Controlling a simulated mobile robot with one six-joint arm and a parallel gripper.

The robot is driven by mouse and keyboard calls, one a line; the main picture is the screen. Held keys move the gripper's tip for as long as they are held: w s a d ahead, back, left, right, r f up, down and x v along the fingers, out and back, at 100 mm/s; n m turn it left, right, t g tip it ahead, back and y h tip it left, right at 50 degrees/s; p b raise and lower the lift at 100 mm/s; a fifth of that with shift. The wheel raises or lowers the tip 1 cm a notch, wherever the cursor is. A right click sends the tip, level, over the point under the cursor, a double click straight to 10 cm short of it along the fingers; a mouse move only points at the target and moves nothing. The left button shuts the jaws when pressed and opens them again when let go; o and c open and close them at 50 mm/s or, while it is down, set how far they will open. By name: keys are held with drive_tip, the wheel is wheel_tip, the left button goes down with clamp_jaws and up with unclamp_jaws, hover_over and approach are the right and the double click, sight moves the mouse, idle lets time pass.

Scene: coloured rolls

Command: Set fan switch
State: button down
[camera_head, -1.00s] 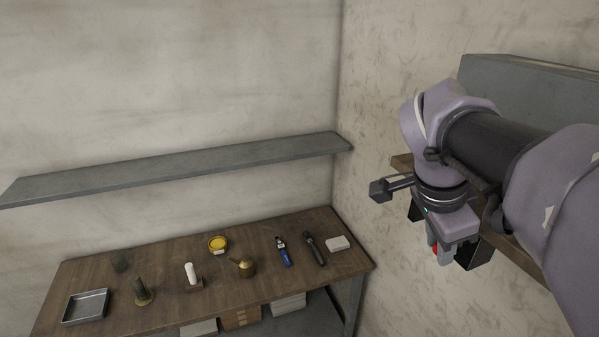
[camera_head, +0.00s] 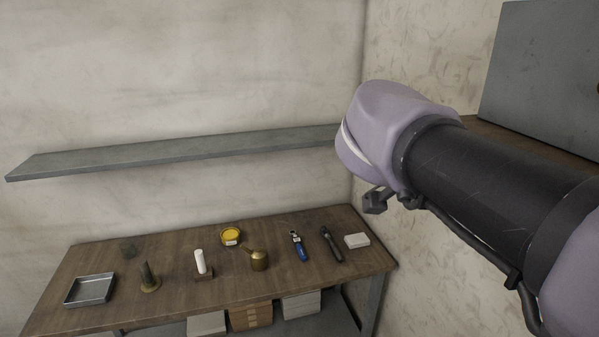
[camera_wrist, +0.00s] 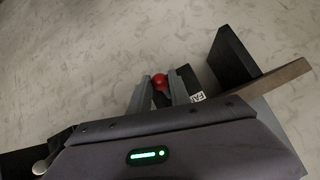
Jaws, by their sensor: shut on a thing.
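A red ball knob (camera_wrist: 160,82) shows in the wrist view between the two grey fingers of my gripper (camera_wrist: 159,77), which is shut on it. A white label reading "FAN" (camera_wrist: 198,96) is partly visible just right of the fingers, beside a dark box (camera_wrist: 232,62). The switch body behind the knob is mostly hidden by my gripper. In the head view my arm hides the gripper, the knob and the label.
A wooden bench (camera_head: 130,312) holds a metal tray (camera_head: 90,289), a yellow tin (camera_head: 231,235), a brass oil can (camera_head: 258,260) and hand tools. A grey shelf (camera_head: 180,152) hangs above it. A grey cabinet (camera_head: 545,75) stands at right. A wooden strip (camera_wrist: 283,77) crosses the wrist view.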

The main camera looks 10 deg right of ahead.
idle(0.3)
drive_tip(key=c, duration=1.2)
unclamp_jaws()
drive_tip(key=p+v, duration=1.2)
drive_tip(key=v, duration=0.5)
drive_tip(key=shift+a+p, duration=0.25)
drive_tip(key=shift+p, duration=0.05)
